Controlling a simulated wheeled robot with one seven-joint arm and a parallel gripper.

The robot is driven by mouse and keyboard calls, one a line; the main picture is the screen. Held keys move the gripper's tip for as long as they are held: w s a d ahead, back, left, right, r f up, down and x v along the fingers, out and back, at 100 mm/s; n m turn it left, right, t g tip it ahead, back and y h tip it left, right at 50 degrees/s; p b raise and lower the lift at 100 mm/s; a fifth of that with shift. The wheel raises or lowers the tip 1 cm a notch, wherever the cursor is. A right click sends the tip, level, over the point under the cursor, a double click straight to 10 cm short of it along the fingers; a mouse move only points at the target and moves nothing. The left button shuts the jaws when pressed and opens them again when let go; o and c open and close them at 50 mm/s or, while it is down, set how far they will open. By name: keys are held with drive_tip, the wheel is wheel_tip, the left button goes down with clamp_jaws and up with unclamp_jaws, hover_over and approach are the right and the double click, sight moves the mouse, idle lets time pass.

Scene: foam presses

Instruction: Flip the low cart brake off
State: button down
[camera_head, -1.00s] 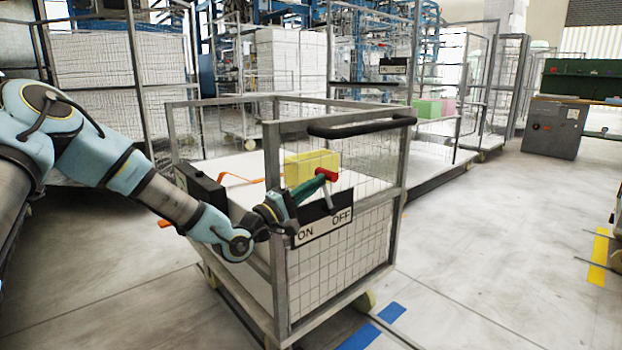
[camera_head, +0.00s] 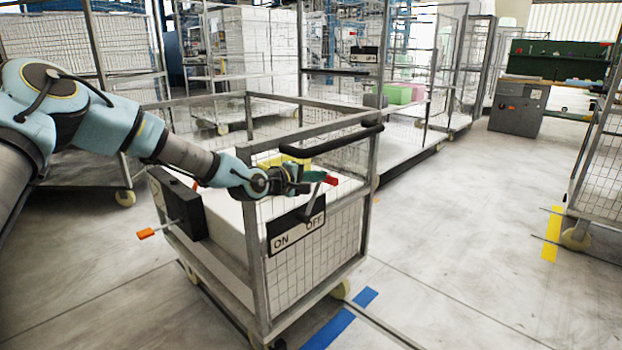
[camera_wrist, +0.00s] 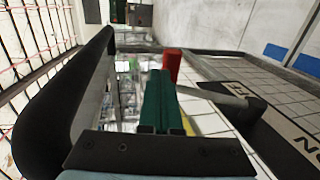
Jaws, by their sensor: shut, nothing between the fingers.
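The low cart (camera_head: 262,255) is a grey wire-mesh cart with a white load and a black push handle (camera_head: 335,140). On its near end is a black and white brake plate (camera_head: 298,230) marked ON at left and OFF at right. The brake lever (camera_head: 319,196) rises from the plate and leans right, toward the OFF side. Its red tip (camera_head: 331,180) also shows in the wrist view (camera_wrist: 172,66). My gripper (camera_head: 313,177) has green fingers, shut and empty, just left of the red tip. In the wrist view the fingers (camera_wrist: 157,100) overlap the lever's end; contact is unclear.
A yellow block (camera_head: 283,163) lies inside. The black handle runs close beside my gripper. Tall mesh carts stand behind. Open floor (camera_head: 440,240) lies to the right.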

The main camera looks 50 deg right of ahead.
drive_tip(key=shift+s+d+f, duration=0.1)
drive_tip(key=shift+d+f, duration=0.05)
drive_tip(key=shift+d, duration=0.5)
drive_tip(key=shift+f, duration=0.25)
drive_tip(key=shift+a, duration=0.15)
drive_tip(key=b+v, duration=0.1)
drive_tip(key=v, duration=0.9)
drive_tip(key=shift+a+r, duration=0.2)
drive_tip(key=shift+r, duration=0.3)
